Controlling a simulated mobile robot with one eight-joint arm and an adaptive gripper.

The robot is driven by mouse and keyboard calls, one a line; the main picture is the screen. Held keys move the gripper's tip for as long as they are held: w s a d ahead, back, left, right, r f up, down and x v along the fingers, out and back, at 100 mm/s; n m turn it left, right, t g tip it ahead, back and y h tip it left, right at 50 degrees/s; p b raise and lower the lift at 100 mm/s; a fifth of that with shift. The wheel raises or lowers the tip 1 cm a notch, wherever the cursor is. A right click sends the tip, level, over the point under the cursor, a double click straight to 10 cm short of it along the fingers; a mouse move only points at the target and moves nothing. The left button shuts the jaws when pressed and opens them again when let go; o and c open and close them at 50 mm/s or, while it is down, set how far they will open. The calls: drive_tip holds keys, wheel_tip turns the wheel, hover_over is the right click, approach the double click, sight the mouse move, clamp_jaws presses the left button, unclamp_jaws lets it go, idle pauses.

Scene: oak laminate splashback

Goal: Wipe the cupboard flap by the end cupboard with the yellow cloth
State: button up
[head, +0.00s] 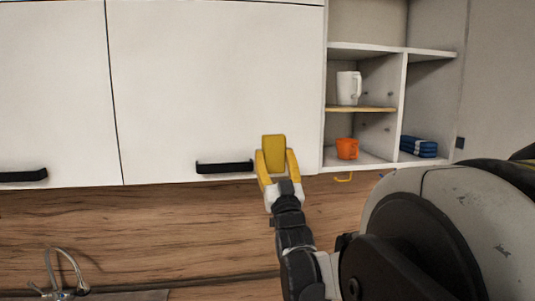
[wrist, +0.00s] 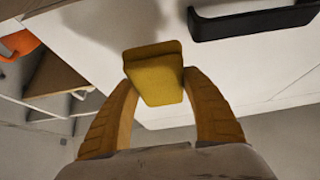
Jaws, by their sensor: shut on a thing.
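My gripper (head: 277,160) is shut on the yellow cloth (head: 274,147), a folded block-like pad. The cloth is in front of the white cupboard flap (head: 210,80), near its lower right corner and to the right of its black handle (head: 224,167). In the wrist view the cloth (wrist: 155,72) sits between my two yellow fingers, close to the white flap (wrist: 100,30); I cannot tell whether it touches. The end cupboard (head: 403,90), with open shelves, is just right of the flap.
The shelves hold a white mug (head: 348,88), an orange cup (head: 347,148) and a blue folded bundle (head: 418,146). Another white flap (head: 55,90) is at left. A tap (head: 62,275) stands at lower left before the wooden splashback (head: 150,230).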

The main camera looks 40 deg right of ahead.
drive_tip(key=shift+s+a, duration=0.15)
drive_tip(key=shift+s, duration=0.1)
drive_tip(key=shift+s+a+p, duration=0.15)
drive_tip(key=shift+s+a, duration=0.25)
drive_tip(key=shift+s, duration=0.25)
drive_tip(key=shift+s+a+p, duration=0.15)
drive_tip(key=shift+s+a, duration=0.25)
drive_tip(key=shift+s, duration=0.25)
drive_tip(key=shift+f, duration=0.1)
